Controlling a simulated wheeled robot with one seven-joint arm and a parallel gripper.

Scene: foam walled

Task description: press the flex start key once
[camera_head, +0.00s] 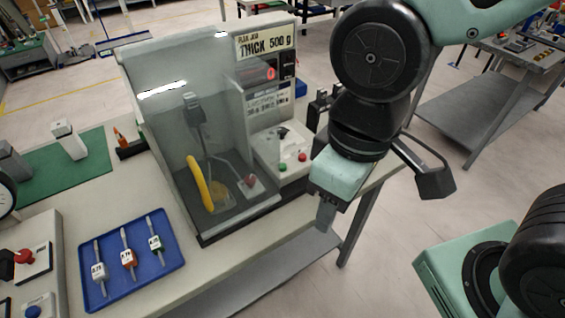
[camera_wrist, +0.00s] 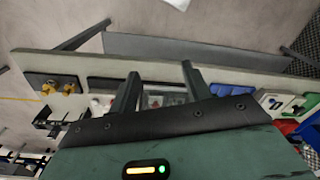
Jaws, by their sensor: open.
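The bench machine (camera_head: 215,130) has a clear hood and a panel sign (camera_head: 265,42) that seems to read "FLEX JIG THICK 500 g". On its right-hand base are a green key (camera_head: 283,168) and a red key (camera_head: 302,157). Which one is the flex start key I cannot read. My gripper (camera_head: 326,212) points down just right of these keys, at the bench's front edge, apart from them. In the wrist view my gripper (camera_wrist: 160,70) has its two fingers spread with nothing held. The keys are small and unclear there, partly hidden beyond the fingers.
A blue tray (camera_head: 90,255) with three tagged pieces lies left of the machine. A green mat (camera_head: 75,175) lies behind it. A control box with a red knob (camera_head: 24,257) stands at the far left. Open floor lies right of the bench (camera_head: 375,178).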

